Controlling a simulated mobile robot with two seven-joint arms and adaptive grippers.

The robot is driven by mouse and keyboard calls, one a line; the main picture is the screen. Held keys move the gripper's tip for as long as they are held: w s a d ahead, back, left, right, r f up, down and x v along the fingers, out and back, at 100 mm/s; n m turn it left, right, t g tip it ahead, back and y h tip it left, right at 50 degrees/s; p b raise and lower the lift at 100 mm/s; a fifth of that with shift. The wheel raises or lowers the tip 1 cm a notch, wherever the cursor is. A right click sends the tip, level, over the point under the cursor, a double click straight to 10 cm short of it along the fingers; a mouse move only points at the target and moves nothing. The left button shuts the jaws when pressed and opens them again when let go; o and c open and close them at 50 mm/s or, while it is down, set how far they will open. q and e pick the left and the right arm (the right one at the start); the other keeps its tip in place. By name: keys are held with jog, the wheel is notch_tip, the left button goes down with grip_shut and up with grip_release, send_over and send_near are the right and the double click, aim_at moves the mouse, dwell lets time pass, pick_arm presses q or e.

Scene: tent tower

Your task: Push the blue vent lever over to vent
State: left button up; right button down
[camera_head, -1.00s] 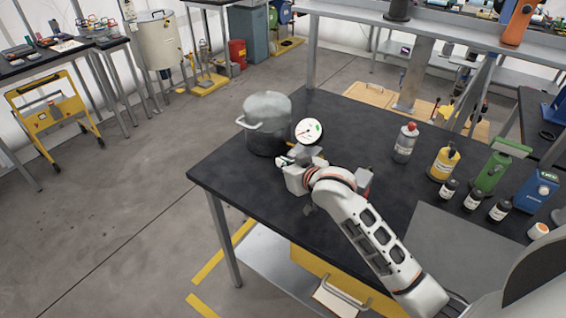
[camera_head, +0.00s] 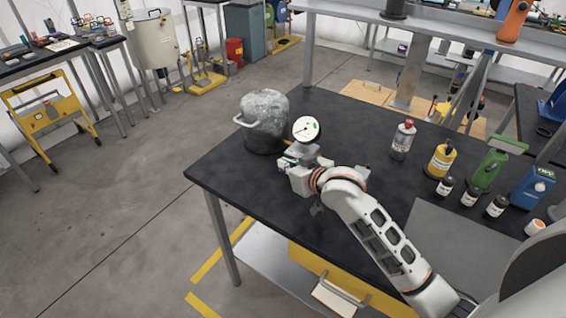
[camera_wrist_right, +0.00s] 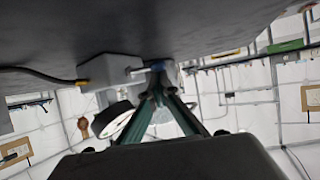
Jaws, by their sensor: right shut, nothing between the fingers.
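A round gauge with a white face (camera_head: 306,129) stands beside a grey pot (camera_head: 264,135) on the black bench. My right gripper (camera_head: 284,163) is low in front of the gauge. In the right wrist view its fingers (camera_wrist_right: 160,78) are shut with nothing between them. The gauge (camera_wrist_right: 112,122) is partly behind the fingers there. In the head view the gripper largely hides the lever. My left gripper is not in view.
Several bottles, including a yellow one (camera_head: 441,160), and a green can (camera_head: 488,170) stand right on the bench (camera_head: 245,185). A grey mat (camera_head: 450,245) lies near my arm. A dark cable (camera_wrist_right: 40,74) runs to the block. The bench's left front is clear.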

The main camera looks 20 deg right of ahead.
jog(key=shift+s+d+f, duration=0.2)
jog(key=shift+s+d, duration=0.05)
jog(key=shift+s, duration=0.1)
jog(key=shift+s+d, duration=0.15)
jog(key=shift+d, duration=0.1)
jog(key=shift+s+d+f, duration=0.1)
jog(key=shift+s+f, duration=0.05)
dwell(1.9)
jog(key=shift+w+a, duration=0.2)
jog(key=shift+w, duration=0.7)
jog(key=shift+w+r, duration=0.1)
jog(key=shift+r, duration=0.2)
